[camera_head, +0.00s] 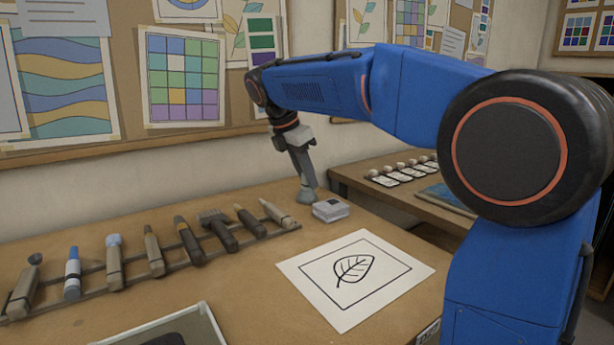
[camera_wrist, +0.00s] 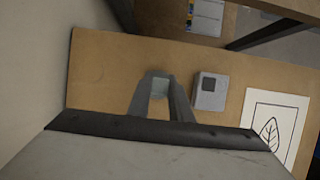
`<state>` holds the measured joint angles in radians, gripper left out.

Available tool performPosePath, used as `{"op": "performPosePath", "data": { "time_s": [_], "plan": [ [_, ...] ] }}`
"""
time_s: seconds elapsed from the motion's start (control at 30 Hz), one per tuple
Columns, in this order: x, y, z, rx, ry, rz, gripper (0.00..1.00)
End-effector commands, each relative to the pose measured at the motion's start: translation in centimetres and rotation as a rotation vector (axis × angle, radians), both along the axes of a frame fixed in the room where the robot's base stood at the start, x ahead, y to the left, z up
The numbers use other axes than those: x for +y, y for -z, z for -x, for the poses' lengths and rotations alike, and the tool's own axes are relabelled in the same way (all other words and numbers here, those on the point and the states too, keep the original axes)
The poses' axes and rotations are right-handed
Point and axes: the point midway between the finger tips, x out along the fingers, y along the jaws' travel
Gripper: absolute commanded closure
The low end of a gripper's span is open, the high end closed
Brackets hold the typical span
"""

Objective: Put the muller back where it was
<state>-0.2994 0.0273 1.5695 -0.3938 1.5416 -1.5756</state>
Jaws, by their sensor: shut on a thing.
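The muller (camera_head: 306,197) is a small grey-green glass piece with a flared foot. It is at the far right end of the workbench, just behind and left of a small pale box (camera_head: 331,210). My gripper (camera_head: 304,182) points down and is shut on it. In the wrist view my gripper (camera_wrist: 160,98) has the pale muller (camera_wrist: 160,86) between its fingertips, left of the box (camera_wrist: 210,91). The muller's foot is at or very near the bench top; I cannot tell if it touches. Its upper part is hidden by the fingers.
A long rack (camera_head: 135,281) of several tools lies along the wall, its right end near my gripper. A leaf drawing (camera_head: 310,275) lies in front on the bench. A tray (camera_head: 209,313) is at the front edge. A second table (camera_head: 355,173) stands behind right.

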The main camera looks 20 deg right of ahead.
Motion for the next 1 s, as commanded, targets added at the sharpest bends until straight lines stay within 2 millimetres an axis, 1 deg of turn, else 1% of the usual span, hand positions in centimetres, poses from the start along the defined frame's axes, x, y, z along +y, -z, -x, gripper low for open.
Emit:
{"op": "performPosePath", "data": {
  "time_s": [0.33,0.37,0.4,0.43,0.47,0.8,0.87,1.0],
  "plan": [
    [0.0,0.3,0.0,0.0,0.0,0.0,0.99],
    [0.0,0.3,0.0,0.0,0.0,0.0,0.79],
    [0.0,0.3,0.0,0.0,0.0,0.0,0.69],
    [0.0,0.3,0.0,0.0,0.0,0.0,0.62],
    [0.0,0.3,0.0,0.0,0.0,0.0,0.6],
    [0.1,0.1,0.0,0.0,0.0,0.0,0.6],
    [0.2,-0.3,0.1,0.0,0.0,0.0,0.6],
    [1.0,-2.1,0.3,-0.001,-0.001,0.0,0.6]
  ]
}}
